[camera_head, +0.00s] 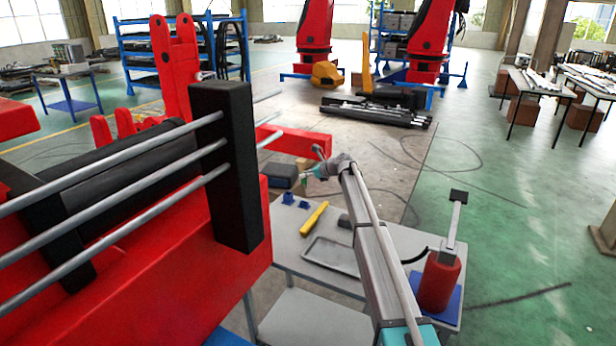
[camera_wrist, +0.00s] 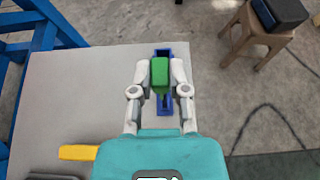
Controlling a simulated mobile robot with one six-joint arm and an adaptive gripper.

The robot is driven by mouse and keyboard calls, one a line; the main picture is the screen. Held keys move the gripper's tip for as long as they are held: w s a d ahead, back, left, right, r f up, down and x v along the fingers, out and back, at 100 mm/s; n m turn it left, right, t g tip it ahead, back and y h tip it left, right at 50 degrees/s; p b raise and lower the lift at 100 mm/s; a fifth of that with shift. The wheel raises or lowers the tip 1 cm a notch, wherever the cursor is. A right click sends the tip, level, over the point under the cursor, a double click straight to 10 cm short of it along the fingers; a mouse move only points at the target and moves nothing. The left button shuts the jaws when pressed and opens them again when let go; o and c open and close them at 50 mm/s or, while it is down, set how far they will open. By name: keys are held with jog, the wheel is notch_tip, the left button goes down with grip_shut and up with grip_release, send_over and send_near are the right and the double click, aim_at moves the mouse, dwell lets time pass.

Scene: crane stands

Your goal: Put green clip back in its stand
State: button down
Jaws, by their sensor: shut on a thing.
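My gripper (camera_wrist: 160,72) is shut on the green clip (camera_wrist: 160,75), with one finger on each side of it. Behind the clip in the wrist view is the blue stand (camera_wrist: 164,106), lying along the same line on the grey table. The clip covers part of the stand. I cannot tell from this view whether they touch. In the head view the blue stand (camera_head: 289,199) is on the table's far left part. My gripper (camera_head: 316,172) appears above and to the right of it, with a small bit of the green clip showing.
A yellow tool (camera_head: 315,217) and a grey tray (camera_head: 331,256) lie on the table (camera_head: 285,247) nearer the front. A red cylinder (camera_head: 440,280) stands at the right. A wooden stool (camera_wrist: 252,38) with a black box is beyond the table. A large red machine fills the left.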

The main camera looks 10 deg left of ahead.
jog(key=shift+f, duration=0.1)
jog(key=shift+w+f+b, duration=0.15)
jog(key=shift+f+b, duration=2.65)
jog(key=shift+b, duration=0.1)
jog(key=shift+f, duration=0.1)
jog(key=shift+f+b, duration=1.45)
jog(key=shift+b, duration=0.1)
jog(key=c, duration=0.5)
grip_release()
jog(key=shift+c, duration=0.2)
jog(key=shift+r, duration=0.1)
jog(key=shift+p+v, duration=1.2)
jog(key=shift+v, duration=1.3)
